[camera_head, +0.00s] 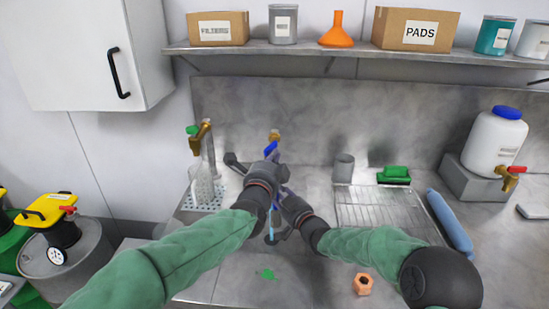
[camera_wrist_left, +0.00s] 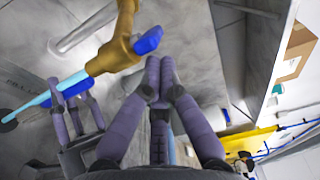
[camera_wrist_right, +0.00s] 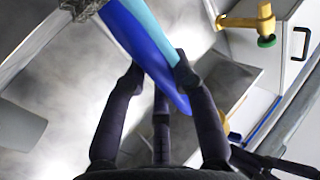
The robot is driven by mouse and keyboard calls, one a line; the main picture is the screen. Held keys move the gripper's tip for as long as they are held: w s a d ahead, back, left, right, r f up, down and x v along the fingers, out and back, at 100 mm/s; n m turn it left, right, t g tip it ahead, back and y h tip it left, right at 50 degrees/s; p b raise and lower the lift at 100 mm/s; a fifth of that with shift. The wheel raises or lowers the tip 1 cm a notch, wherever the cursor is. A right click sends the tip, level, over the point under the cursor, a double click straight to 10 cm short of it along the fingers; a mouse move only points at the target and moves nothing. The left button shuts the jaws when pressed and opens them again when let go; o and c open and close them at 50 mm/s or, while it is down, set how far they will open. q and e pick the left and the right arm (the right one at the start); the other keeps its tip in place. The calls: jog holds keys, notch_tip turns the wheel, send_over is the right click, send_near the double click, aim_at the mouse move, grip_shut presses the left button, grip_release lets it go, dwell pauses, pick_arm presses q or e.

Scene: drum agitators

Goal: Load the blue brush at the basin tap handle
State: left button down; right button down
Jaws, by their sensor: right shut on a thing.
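The brass basin tap (camera_wrist_left: 118,52) has a blue handle (camera_wrist_left: 148,41), which also shows in the head view (camera_head: 271,148). My left gripper (camera_wrist_left: 158,66) has its fingertips drawn together, empty, just beside the blue handle; I cannot tell whether they touch it. In the head view the left gripper (camera_head: 262,172) hides most of the tap. My right gripper (camera_wrist_right: 158,72) is shut on the blue brush (camera_wrist_right: 145,55), which has a dark blue and a light blue part and grey bristles at the upper left. The brush also shows in the left wrist view (camera_wrist_left: 62,87), below the tap.
A brass tap with a green handle (camera_head: 193,130) and glassware (camera_head: 204,188) stand at left. A wire rack (camera_head: 380,212), grey cup (camera_head: 344,168), green scrubber (camera_head: 394,175) and blue roll (camera_head: 450,222) lie to the right. An orange nut (camera_head: 362,284) is on the front counter.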

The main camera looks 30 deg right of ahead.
aim_at(267, 153)
pick_arm(q)
jog(key=shift+w+a, duration=0.3)
jog(key=shift+a, duration=0.3)
jog(key=shift+w+a, duration=0.2)
jog(key=shift+a, duration=0.05)
jog(key=shift+w+a, duration=0.5)
jog(key=shift+w, duration=0.05)
jog(key=shift+w+a, duration=0.15)
jog(key=shift+w, duration=0.05)
dwell(0.3)
dwell(0.4)
jog(key=s, duration=0.2)
jog(key=s+a, duration=0.1)
jog(key=s, duration=0.1)
jog(key=shift+a, duration=0.1)
jog(key=a, duration=0.9)
jog(key=shift+s+a, duration=0.2)
jog(key=shift+a, duration=0.1)
